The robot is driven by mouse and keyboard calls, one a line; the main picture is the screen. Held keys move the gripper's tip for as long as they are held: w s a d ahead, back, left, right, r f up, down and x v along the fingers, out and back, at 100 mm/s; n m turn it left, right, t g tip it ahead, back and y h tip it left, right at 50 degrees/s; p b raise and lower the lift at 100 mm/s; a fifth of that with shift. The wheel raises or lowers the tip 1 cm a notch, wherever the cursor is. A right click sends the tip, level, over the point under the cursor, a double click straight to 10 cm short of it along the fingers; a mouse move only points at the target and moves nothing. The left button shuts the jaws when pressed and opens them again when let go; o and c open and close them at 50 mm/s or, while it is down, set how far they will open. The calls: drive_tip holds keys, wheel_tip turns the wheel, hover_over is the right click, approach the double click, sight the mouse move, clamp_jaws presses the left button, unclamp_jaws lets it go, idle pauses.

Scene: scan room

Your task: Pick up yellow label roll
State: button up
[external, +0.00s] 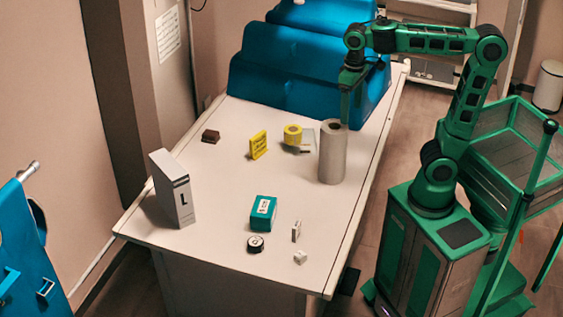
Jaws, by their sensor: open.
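The yellow label roll (293,134) sits on the white table, towards its back half, just left of the tall paper roll. It is a short yellow cylinder with a pale hole on top. My gripper (347,112) hangs above the tall paper roll, to the right of and higher than the label roll. It is open and apart from the label roll; its fingertips are small in this view and nothing shows between them.
A tall white paper roll (333,152) stands close right of the label roll. A yellow block (258,145), a small dark box (211,136), a white box (172,188) and a teal box (264,213) also stand on the table (225,240). Blue cushions (285,65) rise behind.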

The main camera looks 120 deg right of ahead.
drive_tip(key=w+d+m, duration=0.4)
drive_tip(key=w+d, duration=0.3)
drive_tip(key=d, duration=0.2)
drive_tip(key=m, duration=0.4)
hover_over(293, 129)
wheel_tip(293, 129, down, 13)
drive_tip(key=shift+d+r, duration=0.15)
drive_tip(key=shift+r, duration=0.05)
drive_tip(key=shift+f, duration=3.25)
drive_tip(key=shift+w, duration=0.1)
drive_tip(key=c, duration=1.3)
drive_tip(key=shift+r, duration=0.2)
